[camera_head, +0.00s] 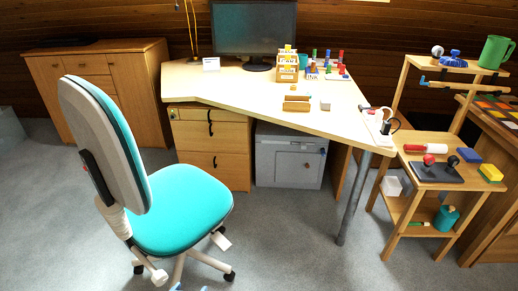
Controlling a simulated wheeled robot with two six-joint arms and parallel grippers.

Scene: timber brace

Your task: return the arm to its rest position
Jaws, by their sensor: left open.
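My left gripper (189,287) shows only as small blue tips at the bottom edge of the head view, just below the turquoise office chair (180,212). The tips stand apart with nothing seen between them, so it is open and empty. The rest of my left arm is out of the frame. My right gripper is not in view.
The wooden desk (225,85) carries a monitor (253,28), stamps and small blocks. A grey box (290,158) stands beneath it. A wooden shelf (408,205) stands at right, a cabinet (137,90) at back left. Grey floor is clear at front right.

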